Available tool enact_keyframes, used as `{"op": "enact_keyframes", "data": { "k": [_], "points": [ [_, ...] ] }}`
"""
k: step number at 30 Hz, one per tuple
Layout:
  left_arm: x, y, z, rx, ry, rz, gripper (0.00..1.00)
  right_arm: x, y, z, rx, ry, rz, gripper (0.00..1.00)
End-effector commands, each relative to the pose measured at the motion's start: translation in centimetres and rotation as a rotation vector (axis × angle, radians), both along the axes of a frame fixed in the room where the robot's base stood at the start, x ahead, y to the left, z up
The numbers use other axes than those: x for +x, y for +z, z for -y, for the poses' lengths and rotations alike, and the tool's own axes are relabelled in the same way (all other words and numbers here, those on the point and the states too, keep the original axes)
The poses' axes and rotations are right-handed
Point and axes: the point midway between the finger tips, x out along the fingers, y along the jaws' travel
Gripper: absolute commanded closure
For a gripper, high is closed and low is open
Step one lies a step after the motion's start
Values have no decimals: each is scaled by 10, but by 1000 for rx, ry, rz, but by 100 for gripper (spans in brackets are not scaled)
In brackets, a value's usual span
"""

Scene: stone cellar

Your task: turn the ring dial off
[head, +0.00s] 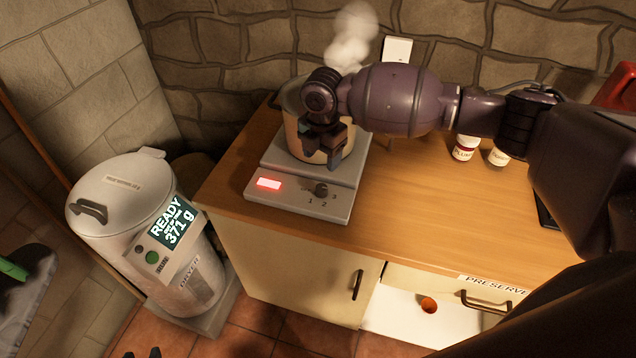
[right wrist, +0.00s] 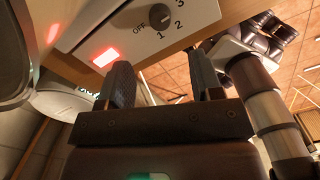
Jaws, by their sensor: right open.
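The ring dial is a dark round knob (head: 321,189) on the sloped front of a grey hotplate (head: 335,207), with the numbers 1, 2 and 3 around it. In the right wrist view the knob (right wrist: 165,17) shows beside the word OFF; I cannot tell which mark it points to. A red indicator (head: 269,184) glows left of it. My right gripper (head: 328,150) is open and empty, above and behind the dial, in front of the pot. Its two fingers (right wrist: 162,84) stand apart in the right wrist view, not touching the knob. My left gripper is not in view.
A steaming pot (head: 292,128) stands on the hotplate, partly hidden by my right arm. Two small jars (head: 465,148) stand on the wooden counter (head: 420,215) to the right. A lidded bin (head: 120,190) reading READY stands left.

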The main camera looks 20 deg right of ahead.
Motion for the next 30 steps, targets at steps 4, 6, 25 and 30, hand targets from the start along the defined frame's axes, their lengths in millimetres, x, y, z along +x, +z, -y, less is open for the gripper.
{"op": "enact_keyframes", "data": {
  "k": [4, 6, 25, 30],
  "points": [
    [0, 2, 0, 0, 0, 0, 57, -1, -19, 0, -1, -3, -3, 40],
    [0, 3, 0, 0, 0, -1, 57, -1, -30, -1, 1, -3, -2, 40],
    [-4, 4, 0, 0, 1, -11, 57, -1, -104, 0, 1, -4, 2, 40],
    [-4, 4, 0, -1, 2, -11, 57, -1, -105, 0, 2, -3, 1, 40]
  ]
}}
